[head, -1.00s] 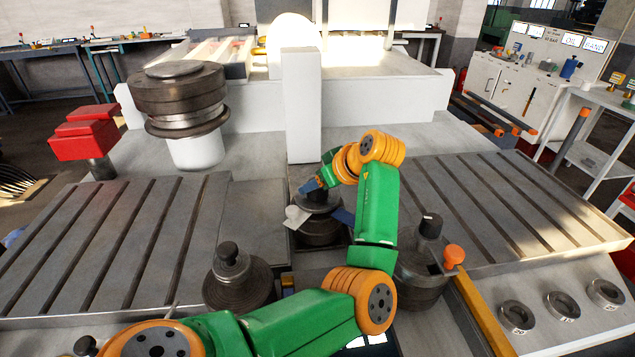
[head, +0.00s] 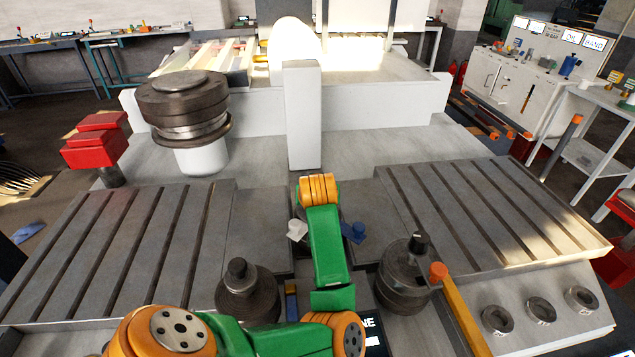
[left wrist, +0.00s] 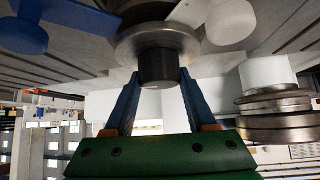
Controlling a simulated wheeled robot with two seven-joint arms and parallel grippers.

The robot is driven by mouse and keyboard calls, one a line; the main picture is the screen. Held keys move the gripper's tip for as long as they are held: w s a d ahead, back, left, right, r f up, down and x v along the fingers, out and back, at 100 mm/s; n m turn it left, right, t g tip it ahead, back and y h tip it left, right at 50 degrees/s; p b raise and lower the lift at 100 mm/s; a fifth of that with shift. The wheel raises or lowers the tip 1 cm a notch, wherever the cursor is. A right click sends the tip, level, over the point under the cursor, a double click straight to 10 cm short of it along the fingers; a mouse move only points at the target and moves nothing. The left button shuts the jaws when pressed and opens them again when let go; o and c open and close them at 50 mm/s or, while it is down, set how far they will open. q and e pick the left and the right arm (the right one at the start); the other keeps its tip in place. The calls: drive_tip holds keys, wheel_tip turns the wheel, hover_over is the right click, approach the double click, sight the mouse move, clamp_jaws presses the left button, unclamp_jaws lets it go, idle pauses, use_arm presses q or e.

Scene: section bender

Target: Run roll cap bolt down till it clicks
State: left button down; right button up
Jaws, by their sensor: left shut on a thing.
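The roll cap bolt (left wrist: 158,66) is a dark round head under a wide steel collar in the left wrist view, which is upside down. My left gripper (left wrist: 158,78) has a blue finger on each side of it and is shut on it. A blue tab (left wrist: 22,36) and a white tab (left wrist: 231,21) stick out on either side of the collar. In the head view the white tab (head: 297,231) and the blue tab (head: 354,232) flank my green and orange left arm, which hides the gripper and bolt. My right gripper is not in view.
Dark rolls stand at the front left (head: 247,297) and front right (head: 402,281). A yellow bar with an orange knob (head: 438,271) is beside the right one. A white post (head: 304,120) rises behind my arm. Slotted plates lie left (head: 110,245) and right (head: 500,215).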

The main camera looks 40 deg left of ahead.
use_arm(q)
drive_tip(key=shift+m+t+h+p, duration=0.4)
drive_tip(key=shift+m+p, duration=0.25)
drive_tip(key=shift+m, duration=0.05)
drive_tip(key=shift+c, duration=1.2)
unclamp_jaws()
drive_tip(key=v, duration=0.7)
